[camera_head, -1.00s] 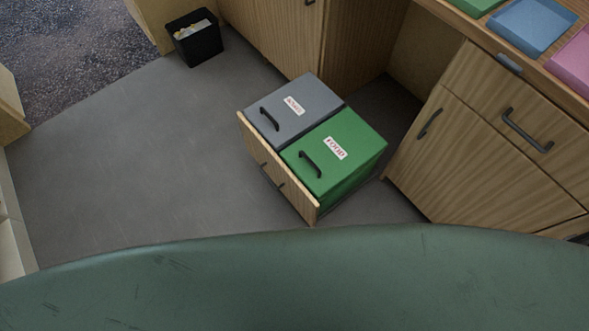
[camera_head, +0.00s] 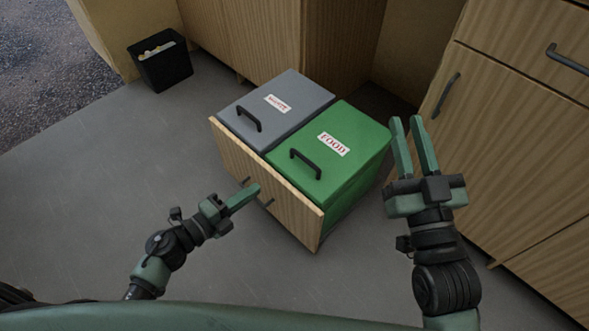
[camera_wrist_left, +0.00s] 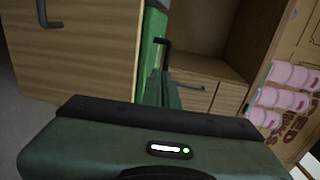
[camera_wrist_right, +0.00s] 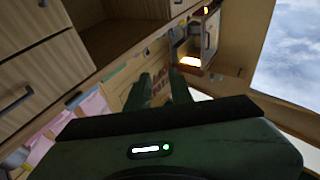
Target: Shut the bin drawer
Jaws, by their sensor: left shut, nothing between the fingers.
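The bin drawer stands pulled out in the head view, with a wooden front (camera_head: 288,210) and a dark handle partly behind my left gripper. It holds a grey bin (camera_head: 290,92) and a green bin (camera_head: 350,170) labelled FOOD, both with black lid handles. My left gripper (camera_head: 256,188) is shut and empty at the outer face of the front; I cannot tell if it touches. The drawer front (camera_wrist_left: 80,50) and green bin (camera_wrist_left: 151,35) also show in the left wrist view. My right gripper (camera_head: 407,122) is open and empty, right of the green bin in the picture.
A wooden cabinet (camera_head: 500,130) stands close on the right, beside my right gripper. More cabinets (camera_head: 260,38) stand behind the drawer. A small black bin (camera_head: 165,70) stands at the back left. Grey floor (camera_head: 90,190) is clear at left.

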